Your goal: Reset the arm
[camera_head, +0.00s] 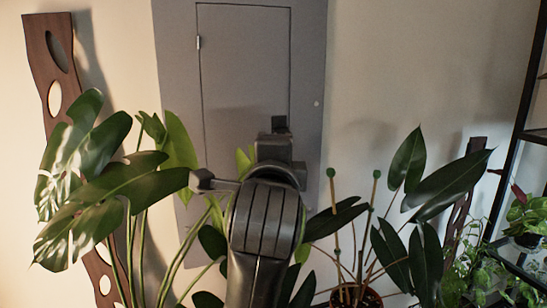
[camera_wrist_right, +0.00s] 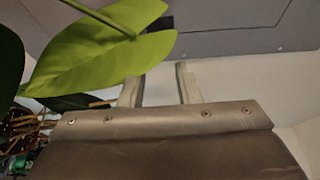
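One arm of mine rises from the bottom centre of the head view, in front of the grey wall panel (camera_head: 180,60). Its gripper fingers cannot be made out there. In the right wrist view my right gripper (camera_wrist_right: 160,74) shows two pale fingers well apart, with nothing between them. A bright green leaf (camera_wrist_right: 105,55) hangs close to the left finger; I cannot tell whether they touch. My left gripper is not in view.
A large-leaved plant (camera_head: 120,185) stands left of the arm. Another potted plant (camera_head: 408,165) with stakes stands to the right. A dark shelf frame (camera_head: 515,130) with smaller plants (camera_head: 527,215) is at the far right. A carved wooden board (camera_head: 37,50) leans at the left.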

